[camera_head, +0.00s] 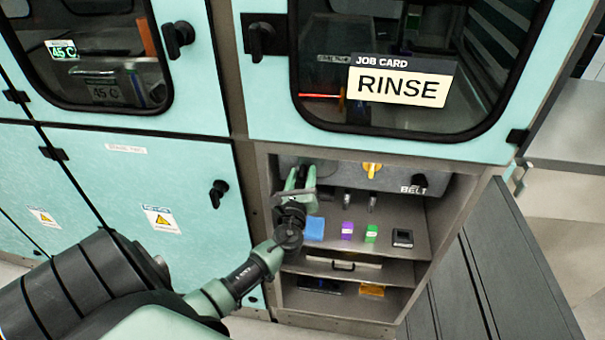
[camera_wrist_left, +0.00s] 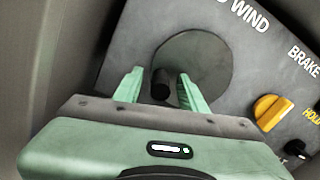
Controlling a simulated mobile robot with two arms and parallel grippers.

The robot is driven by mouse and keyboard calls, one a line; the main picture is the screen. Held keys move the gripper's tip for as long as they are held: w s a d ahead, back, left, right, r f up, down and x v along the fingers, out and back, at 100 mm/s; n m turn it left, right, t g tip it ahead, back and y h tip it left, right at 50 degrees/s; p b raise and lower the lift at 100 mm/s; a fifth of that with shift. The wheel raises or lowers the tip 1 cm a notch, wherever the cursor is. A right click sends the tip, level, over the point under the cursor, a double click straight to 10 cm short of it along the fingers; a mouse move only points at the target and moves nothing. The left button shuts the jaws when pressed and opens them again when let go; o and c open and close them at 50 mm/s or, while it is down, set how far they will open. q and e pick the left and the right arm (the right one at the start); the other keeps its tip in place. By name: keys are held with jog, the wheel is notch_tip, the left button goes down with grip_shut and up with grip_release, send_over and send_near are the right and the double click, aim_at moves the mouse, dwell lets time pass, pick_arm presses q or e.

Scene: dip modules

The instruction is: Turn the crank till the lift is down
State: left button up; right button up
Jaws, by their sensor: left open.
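In the left wrist view, the crank shows as a dark round disc (camera_wrist_left: 200,55) with a black handle (camera_wrist_left: 160,88), on a grey panel under the word WIND. My left gripper (camera_wrist_left: 158,78) is open, with one green finger on each side of the handle. I cannot tell whether either finger touches it. In the head view, my left gripper (camera_head: 299,174) reaches into the open bay at the panel's left end and hides the crank. I cannot make out the lift in either view. My right gripper is not in view.
A yellow BRAKE knob (camera_head: 372,169) and a black BELT knob (camera_head: 419,181) are on the panel. Below, a shelf holds a blue block (camera_head: 314,228), a purple block (camera_head: 347,230) and a green block (camera_head: 371,233). The RINSE card (camera_head: 402,82) hangs on the window above.

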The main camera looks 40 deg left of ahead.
pick_arm(q)
jog(key=v, duration=0.7)
jog(key=shift+s+d+b, duration=0.2)
jog(key=shift+s+b, duration=0.15)
jog(key=shift+b, duration=0.05)
jog(key=s+d+f+n+g+h, duration=0.2)
jog(key=s+f+n+g, duration=0.15)
jog(key=f, duration=0.75)
jog(key=s+d+f+n+g+h, duration=0.25)
jog(key=s+f, duration=0.25)
jog(key=f, duration=0.5)
jog(key=s+d+f+n+g+h, duration=0.1)
jog(key=s+f+n+g, duration=0.2)
jog(key=f, duration=0.8)
jog(key=s+d+f+n+g+h, duration=0.1)
jog(key=s+d+f+n, duration=0.3)
jog(key=s, duration=0.6)
jog(key=s+d+f+n+g+h, duration=0.1)
jog(key=s+d+f+n+g, duration=0.1)
jog(key=s+d+f+n, duration=0.2)
jog(key=s+d+f+n+g+h, duration=0.2)
jog(key=s+d+f+n, duration=0.2)
jog(key=s+f, duration=0.5)
jog(key=s+n, duration=0.2)
jog(key=s, duration=0.5)
jog(key=shift+s+f+n, duration=0.25)
jog(key=shift+s+n, duration=0.05)
jog(key=shift+s, duration=0.05)
